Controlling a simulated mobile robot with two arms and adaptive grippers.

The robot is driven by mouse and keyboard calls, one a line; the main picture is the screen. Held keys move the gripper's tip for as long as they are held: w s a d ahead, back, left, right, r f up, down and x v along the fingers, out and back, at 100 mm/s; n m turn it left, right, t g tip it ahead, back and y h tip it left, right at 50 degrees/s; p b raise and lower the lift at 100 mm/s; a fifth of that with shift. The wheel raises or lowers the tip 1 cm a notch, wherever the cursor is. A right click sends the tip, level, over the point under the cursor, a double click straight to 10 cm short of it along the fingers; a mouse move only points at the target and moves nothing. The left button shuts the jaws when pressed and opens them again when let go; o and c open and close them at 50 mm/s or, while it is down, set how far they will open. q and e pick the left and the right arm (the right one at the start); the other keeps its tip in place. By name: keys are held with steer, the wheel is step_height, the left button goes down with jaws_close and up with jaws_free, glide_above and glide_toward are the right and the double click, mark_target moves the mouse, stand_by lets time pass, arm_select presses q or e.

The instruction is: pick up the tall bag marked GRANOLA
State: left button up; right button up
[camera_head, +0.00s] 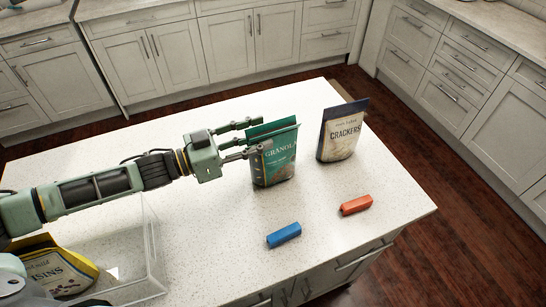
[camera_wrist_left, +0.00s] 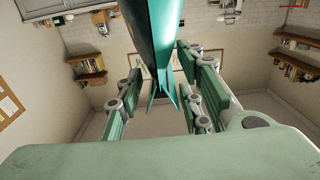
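The tall green bag marked GRANOLA (camera_head: 277,170) stands upright on the white counter in the head view. My left gripper (camera_head: 262,135) reaches in from the left at the bag's upper part, with one finger on the front side and the other on the far side. In the left wrist view the bag (camera_wrist_left: 158,45) shows edge-on between the spread fingers of my left gripper (camera_wrist_left: 158,95), with visible gaps on both sides. The gripper is open around the bag, not closed on it. My right gripper is in neither view.
A blue block (camera_head: 284,235) and an orange block (camera_head: 356,205) lie in front. A clear bin (camera_head: 152,245) and a yellow-and-dark raisins bag (camera_head: 58,272) are at lower left. The counter (camera_head: 215,225) is otherwise clear.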

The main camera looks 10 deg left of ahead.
mark_target(273, 135)
arm_select(q)
steer(key=p+x, duration=0.1)
steer(key=x, duration=0.3)
steer(key=shift+r, duration=0.15)
steer(key=shift+w+d, duration=0.1)
steer(key=shift+d, duration=0.1)
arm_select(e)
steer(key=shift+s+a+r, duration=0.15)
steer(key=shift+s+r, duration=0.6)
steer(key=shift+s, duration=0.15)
arm_select(q)
steer(key=shift+c, duration=0.4)
steer(key=shift+c, duration=0.9)
steer(key=c, duration=0.6)
jaws_close()
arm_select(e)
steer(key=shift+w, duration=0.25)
arm_select(q)
steer(key=shift+f, duration=0.2)
